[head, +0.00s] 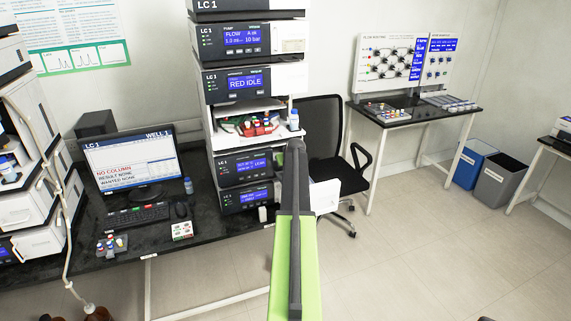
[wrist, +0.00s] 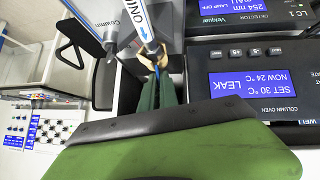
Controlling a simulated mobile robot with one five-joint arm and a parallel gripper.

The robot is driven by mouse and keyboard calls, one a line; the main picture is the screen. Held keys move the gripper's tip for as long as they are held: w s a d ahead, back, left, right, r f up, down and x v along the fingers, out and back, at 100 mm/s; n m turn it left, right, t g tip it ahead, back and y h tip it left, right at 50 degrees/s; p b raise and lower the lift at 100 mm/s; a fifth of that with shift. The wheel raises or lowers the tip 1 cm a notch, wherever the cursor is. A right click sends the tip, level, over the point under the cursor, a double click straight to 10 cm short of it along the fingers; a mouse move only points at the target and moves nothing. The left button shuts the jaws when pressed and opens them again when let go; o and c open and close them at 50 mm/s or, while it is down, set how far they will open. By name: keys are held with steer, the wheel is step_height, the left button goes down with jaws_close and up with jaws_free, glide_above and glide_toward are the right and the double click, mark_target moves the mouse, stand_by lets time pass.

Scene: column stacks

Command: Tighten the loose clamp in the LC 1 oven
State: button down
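The LC 1 column oven's front panel (wrist: 255,80) shows upside down in the wrist view, its display reading SET 30 °C, NOW 24 °C, LEAK. In the head view the oven (head: 243,167) is a lower module of the LC 1 stack. Beside its panel in the wrist view is a white tube with a blue label (wrist: 139,20), ending near a tan piece (wrist: 150,57); I cannot tell whether that is the clamp. My gripper's narrow dark green fingers (wrist: 159,88) reach close to the tan piece, with a bit of blue between. Contact and finger gap are unclear. My arm hides the fingertips in the head view.
A detector module (wrist: 243,12) adjoins the oven. A monitor (head: 133,160) reading NO COLUMN stands left of the stack. A black chair (head: 322,128) stands to the right, with open floor in front of it.

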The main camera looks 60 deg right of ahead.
stand_by(0.7)
steer(key=shift+a+f, duration=0.1)
steer(key=shift+a, duration=0.15)
steer(key=shift+w+a+f+n+g+h+b, duration=0.3)
steer(key=shift+n+g+h+b, duration=0.1)
steer(key=shift+h+b, duration=0.3)
steer(key=shift+w+a+f+n+g+h+b, duration=0.25)
steer(key=shift+n+g+h+b, duration=0.2)
steer(key=shift+b, duration=0.3)
steer(key=shift+w+a+f+n+g+h+b, duration=0.15)
steer(key=shift+n+g+h+b, duration=0.1)
steer(key=shift+h+b, duration=0.35)
steer(key=shift+a+f+n+g+h+b, duration=0.1)
steer(key=shift+a+n+g+h+b, duration=0.2)
steer(key=shift+b, duration=0.35)
steer(key=shift+d+r+h+b, duration=0.1)
steer(key=shift+h+b, duration=0.25)
steer(key=shift+b, duration=0.05)
steer(key=c, duration=1.6)
jaws_free()
steer(key=shift+w, duration=0.1)
